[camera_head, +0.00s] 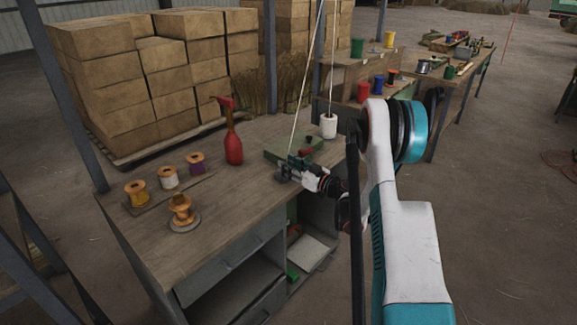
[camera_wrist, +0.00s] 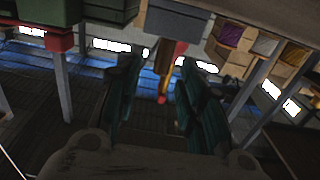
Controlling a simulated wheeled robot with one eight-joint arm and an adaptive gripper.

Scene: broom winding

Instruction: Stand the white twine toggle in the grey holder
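My gripper (camera_head: 288,168) is low over the near right part of the wooden workbench. In the wrist view its two dark green fingers (camera_wrist: 158,90) stand apart, with no object clearly held between them. A pale twine line (camera_head: 305,75) comes down from above and ends close to the gripper. I cannot make out the white toggle at its end. A small grey piece (camera_head: 282,176) at the fingertips may be the grey holder, partly hidden by the gripper. A grey block (camera_wrist: 173,18) at the top of the wrist view may be the same piece.
A red spray bottle (camera_head: 233,143) stands left of the gripper. A green box (camera_head: 284,151) and a white twine spool (camera_head: 328,126) are behind the gripper.

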